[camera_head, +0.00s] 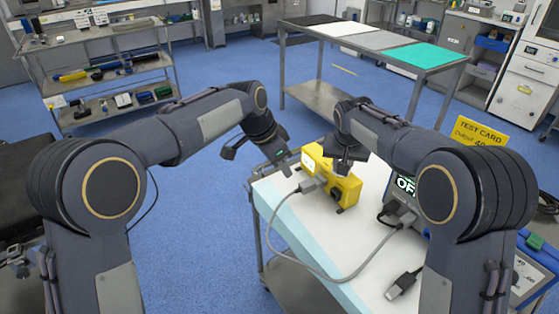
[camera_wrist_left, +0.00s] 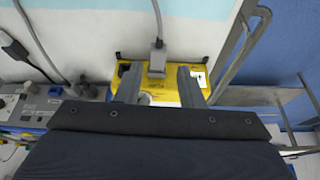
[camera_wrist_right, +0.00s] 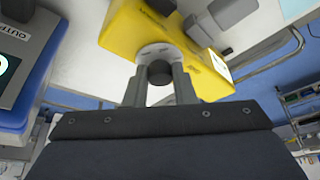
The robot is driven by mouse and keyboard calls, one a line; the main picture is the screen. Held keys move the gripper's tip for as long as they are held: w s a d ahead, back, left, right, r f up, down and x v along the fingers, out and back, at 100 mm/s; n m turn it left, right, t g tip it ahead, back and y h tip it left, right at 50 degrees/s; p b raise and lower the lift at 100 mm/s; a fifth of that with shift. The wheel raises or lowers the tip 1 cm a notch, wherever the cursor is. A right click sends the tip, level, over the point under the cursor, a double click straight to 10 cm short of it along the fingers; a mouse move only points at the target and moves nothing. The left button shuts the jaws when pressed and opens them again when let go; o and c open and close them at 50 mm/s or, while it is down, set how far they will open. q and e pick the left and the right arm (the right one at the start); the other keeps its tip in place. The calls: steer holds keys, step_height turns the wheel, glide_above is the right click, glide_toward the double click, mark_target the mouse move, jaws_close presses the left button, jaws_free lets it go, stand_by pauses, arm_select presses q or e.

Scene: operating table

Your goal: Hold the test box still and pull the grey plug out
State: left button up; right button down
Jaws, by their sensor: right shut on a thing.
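The yellow test box (camera_head: 345,190) stands on the white cart top; it also shows in the left wrist view (camera_wrist_left: 215,72) and the right wrist view (camera_wrist_right: 130,32). The grey plug (camera_head: 313,184) sits at the side of the box, its grey cable trailing off; it shows in the left wrist view (camera_wrist_left: 157,62). My left gripper (camera_head: 287,166) is at the box's left end, its fingers apart, with the plug in line between and beyond the fingertips, not visibly gripped. My right gripper (camera_head: 345,163) is over the box, shut on a dark round knob (camera_wrist_right: 160,74) on its top.
A unit with a lit display (camera_head: 405,185) stands right of the box. A loose cable end (camera_head: 403,285) lies on the cart top (camera_head: 320,235) near the front. A yellow test card (camera_head: 480,133) stands behind. The looping cable crosses the cart top.

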mark_target(296, 190)
arm_select(q)
steer(key=x, duration=1.1)
steer(key=shift+f, duration=0.1)
jaws_close()
